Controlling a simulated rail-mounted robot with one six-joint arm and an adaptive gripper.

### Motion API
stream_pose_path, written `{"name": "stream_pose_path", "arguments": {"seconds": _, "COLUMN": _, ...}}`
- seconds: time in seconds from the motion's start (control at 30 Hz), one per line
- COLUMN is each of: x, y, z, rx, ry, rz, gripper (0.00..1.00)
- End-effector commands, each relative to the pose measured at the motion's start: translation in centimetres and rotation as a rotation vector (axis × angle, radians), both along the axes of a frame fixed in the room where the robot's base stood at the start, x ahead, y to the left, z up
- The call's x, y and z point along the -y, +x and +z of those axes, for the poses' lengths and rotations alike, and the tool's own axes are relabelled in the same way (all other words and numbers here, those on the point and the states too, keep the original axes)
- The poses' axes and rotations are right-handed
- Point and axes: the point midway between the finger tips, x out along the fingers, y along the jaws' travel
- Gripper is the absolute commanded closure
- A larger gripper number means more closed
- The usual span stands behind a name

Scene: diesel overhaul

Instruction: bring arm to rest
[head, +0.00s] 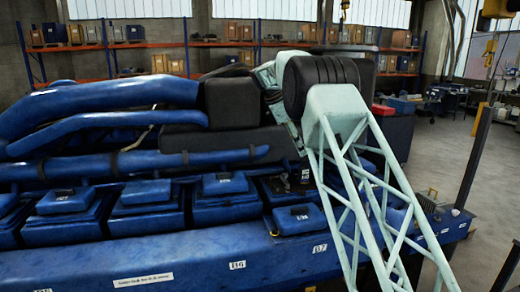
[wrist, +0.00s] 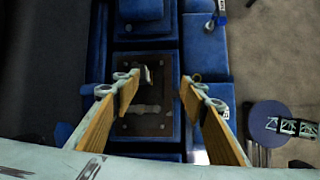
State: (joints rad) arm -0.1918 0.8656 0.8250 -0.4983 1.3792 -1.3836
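My arm shows in the head view as a pale green lattice link rising to a dark joint at right of centre, in front of the blue engine (head: 150,185). In the wrist view my gripper (wrist: 160,79) is open, its two wood-faced fingers spread wide with nothing held between them. Below and between the fingers lies an open, dark rectangular recess (wrist: 150,95) in a blue housing, with a small metal part near the left fingertip. I cannot tell whether the finger touches that part. The gripper's fingers are not clear in the head view.
Blue box-shaped covers (head: 225,184) line the engine's near side. A loose-looking blue cover (head: 300,218) sits on the front ledge. A round blue surface (wrist: 262,132) holding a dark part stands at right in the wrist view. Shelves (head: 160,45) line the back; floor (head: 445,165) is open at right.

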Motion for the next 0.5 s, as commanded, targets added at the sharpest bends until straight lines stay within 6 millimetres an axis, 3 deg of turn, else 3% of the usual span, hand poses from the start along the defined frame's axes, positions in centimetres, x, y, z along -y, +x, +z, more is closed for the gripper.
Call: {"name": "stream_pose_path", "arguments": {"seconds": 0.5, "x": 1.6, "y": -6.9, "z": 4.2, "rx": 0.085, "ry": 0.096, "rz": -0.153, "gripper": 0.61}}
